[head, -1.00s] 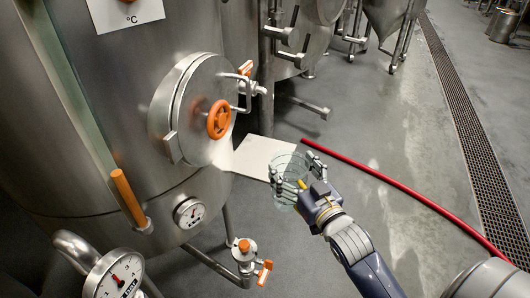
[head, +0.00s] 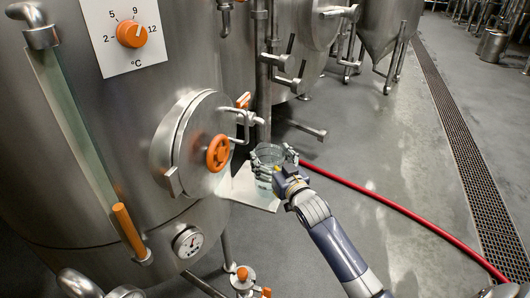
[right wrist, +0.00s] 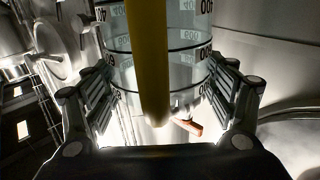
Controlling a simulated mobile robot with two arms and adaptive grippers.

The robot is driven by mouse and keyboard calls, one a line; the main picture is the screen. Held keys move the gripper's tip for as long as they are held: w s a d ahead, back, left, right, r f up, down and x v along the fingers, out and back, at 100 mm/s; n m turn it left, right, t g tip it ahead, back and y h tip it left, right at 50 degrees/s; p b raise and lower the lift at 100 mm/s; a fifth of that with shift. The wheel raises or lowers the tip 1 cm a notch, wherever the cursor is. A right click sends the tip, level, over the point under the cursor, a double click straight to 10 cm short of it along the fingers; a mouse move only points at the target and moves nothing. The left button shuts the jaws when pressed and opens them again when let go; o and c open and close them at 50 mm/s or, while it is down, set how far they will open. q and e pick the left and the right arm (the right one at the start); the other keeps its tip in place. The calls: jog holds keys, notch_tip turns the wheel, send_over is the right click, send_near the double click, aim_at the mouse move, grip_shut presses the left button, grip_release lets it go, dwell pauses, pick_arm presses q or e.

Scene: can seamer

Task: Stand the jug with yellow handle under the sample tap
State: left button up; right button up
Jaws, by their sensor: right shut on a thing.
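The clear jug (head: 267,155) is in my right gripper (head: 273,163), which is shut on it. In the right wrist view the yellow handle (right wrist: 148,60) stands in front of the clear, marked wall (right wrist: 185,65), with fingers on both sides. The tap (head: 243,115) with an orange lever sticks out from the tank beside the round door. In the head view the jug is just below and right of the tap's outlet, over the far part of the pale shelf (head: 246,191). I cannot tell whether its base touches the shelf. My left gripper is not in view.
The round door with an orange wheel (head: 218,153) is left of the jug. A gauge (head: 188,241) and a lower valve (head: 243,276) sit nearer. A red hose (head: 390,207) runs over the floor at right. A metal bar (head: 305,129) lies behind the jug.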

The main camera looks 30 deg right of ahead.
aim_at(262, 150)
jog(key=w, duration=0.4)
jog(key=shift+w+d+r+p, duration=0.1)
jog(key=shift+w+r+p, duration=0.05)
jog(key=shift+w+p, duration=0.15)
jog(key=shift+s+f, duration=0.1)
jog(key=shift+f, duration=0.75)
jog(key=shift+s, duration=0.15)
jog(key=shift+f, duration=0.1)
jog(key=o, duration=1.5)
